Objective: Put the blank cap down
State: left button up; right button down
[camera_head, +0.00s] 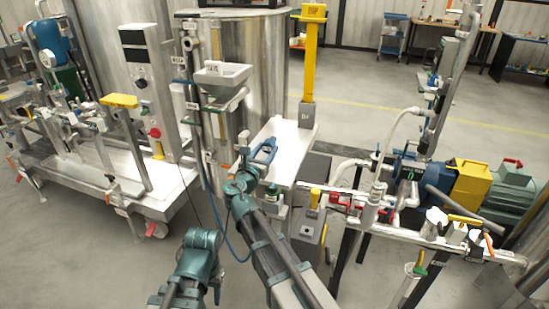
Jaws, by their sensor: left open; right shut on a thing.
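My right gripper (264,150) is at the end of the arm that reaches up the middle of the picture. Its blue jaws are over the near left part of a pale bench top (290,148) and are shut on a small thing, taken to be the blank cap. The cap is too small and too covered by the jaws to make out. I cannot tell whether it touches the top. My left gripper (216,280) is low in the picture, folded down beside its teal wrist, open and away from the bench. Its fingers are hard to see.
A yellow post (313,55) stands on the bench's right side. A grey funnel (222,76) and upright pipes are just left of my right gripper, before a large steel tank (258,60). A grey box (308,232) and pump piping (400,215) are to the right.

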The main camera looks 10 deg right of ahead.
jog(key=shift+s+a, duration=0.1)
jog(key=shift+a, duration=0.05)
jog(key=shift+f+b, duration=0.35)
jog(key=shift+b, duration=0.05)
notch_tip(320, 180, down, 3)
jog(key=b, duration=0.2)
jog(key=shift+r+b, duration=0.1)
jog(key=shift+b, duration=0.25)
jog(key=shift+c, duration=1.4)
grip_release()
jog(key=shift+s, duration=0.1)
